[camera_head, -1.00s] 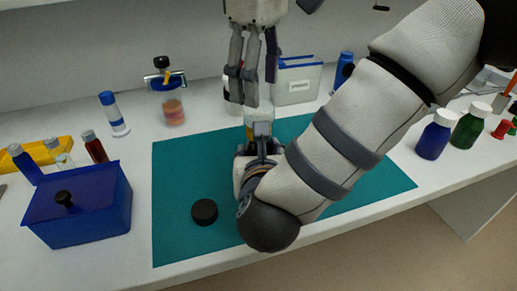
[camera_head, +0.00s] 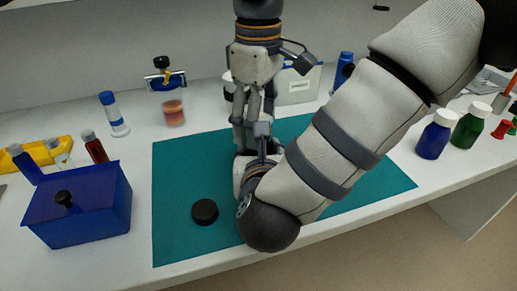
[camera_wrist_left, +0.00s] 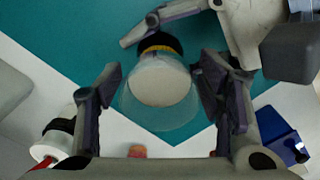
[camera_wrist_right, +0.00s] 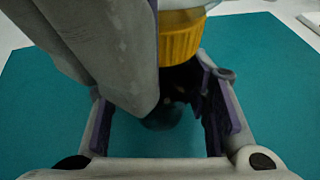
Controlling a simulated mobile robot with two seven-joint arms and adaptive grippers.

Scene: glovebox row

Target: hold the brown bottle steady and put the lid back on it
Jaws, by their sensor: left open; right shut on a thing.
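The brown bottle (camera_wrist_right: 165,115) looks dark and stands between the fingers of my right gripper (camera_wrist_right: 163,100), which is shut on it. A yellow ribbed collar (camera_wrist_right: 182,38) sits above it. A clear cup (camera_wrist_left: 145,112) with a pale disc inside stands on top, seen from above in the left wrist view. My left gripper (camera_head: 253,125) is open and points down over the bottle, its fingers on either side of the cup. In the head view the grippers hide the bottle. A round black lid (camera_head: 205,212) lies on the teal mat (camera_head: 180,180), left of my right gripper.
A blue lidded box (camera_head: 85,215) stands left of the mat. Behind it are a yellow rack (camera_head: 42,153) with tubes and a jar (camera_head: 174,112). A blue bottle (camera_head: 433,138) and a green bottle (camera_head: 468,130) stand at the right. The mat's left part is clear around the lid.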

